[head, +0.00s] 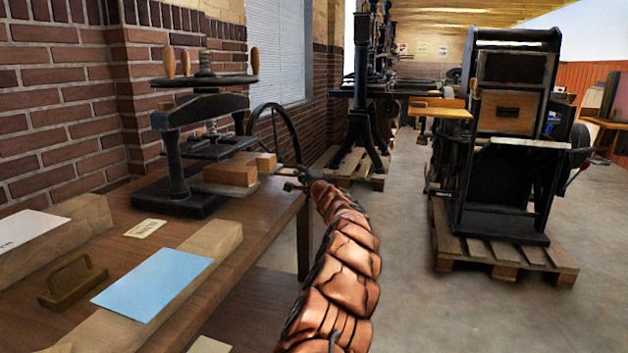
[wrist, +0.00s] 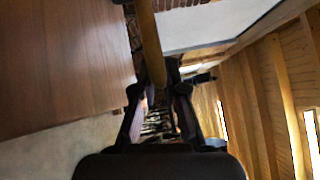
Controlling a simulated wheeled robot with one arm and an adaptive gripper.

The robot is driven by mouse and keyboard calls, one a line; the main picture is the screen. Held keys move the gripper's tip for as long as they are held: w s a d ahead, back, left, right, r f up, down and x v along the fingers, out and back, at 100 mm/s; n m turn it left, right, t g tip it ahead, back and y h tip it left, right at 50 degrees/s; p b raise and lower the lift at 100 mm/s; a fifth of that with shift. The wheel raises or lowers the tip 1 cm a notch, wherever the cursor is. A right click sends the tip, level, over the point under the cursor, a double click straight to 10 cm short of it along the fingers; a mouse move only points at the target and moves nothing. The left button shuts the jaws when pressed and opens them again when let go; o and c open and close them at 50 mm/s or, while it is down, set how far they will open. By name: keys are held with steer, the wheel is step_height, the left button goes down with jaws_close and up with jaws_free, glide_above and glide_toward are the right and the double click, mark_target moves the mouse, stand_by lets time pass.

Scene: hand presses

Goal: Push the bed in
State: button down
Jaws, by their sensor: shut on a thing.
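The small hand press (head: 190,125) stands on the wooden table at the left. Its bed (head: 240,187) sticks out to the right from under the press, with wooden blocks (head: 232,173) on it. My gripper (head: 291,180) is at the bed's right end, near the table's edge, small and dark in the head view. In the wrist view my gripper (wrist: 157,95) is shut on a yellow-brown bar (wrist: 148,42), seemingly the bed's handle. The fingers hide the bar's near end. The head view does not show the grip clearly.
The table (head: 275,215) also holds a light blue sheet (head: 152,284) on a wooden beam, a brown handled block (head: 72,280) and a small card (head: 143,228). A large dark press (head: 500,140) stands on a pallet at the right. The floor between is clear.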

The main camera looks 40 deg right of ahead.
mark_target(281, 167)
steer(key=shift+w+a+b, duration=0.1)
steer(key=shift+w+a, duration=0.4)
steer(key=shift+w, duration=0.4)
steer(key=shift+w+a+b, duration=0.15)
steer(key=shift+w+a, duration=0.4)
steer(key=shift+w, duration=0.3)
steer(key=shift+w+a+b, duration=0.1)
steer(key=shift+w+a, duration=0.4)
steer(key=shift+w, duration=0.4)
steer(key=c, duration=1.2)
jaws_free()
steer(key=shift+s, duration=0.2)
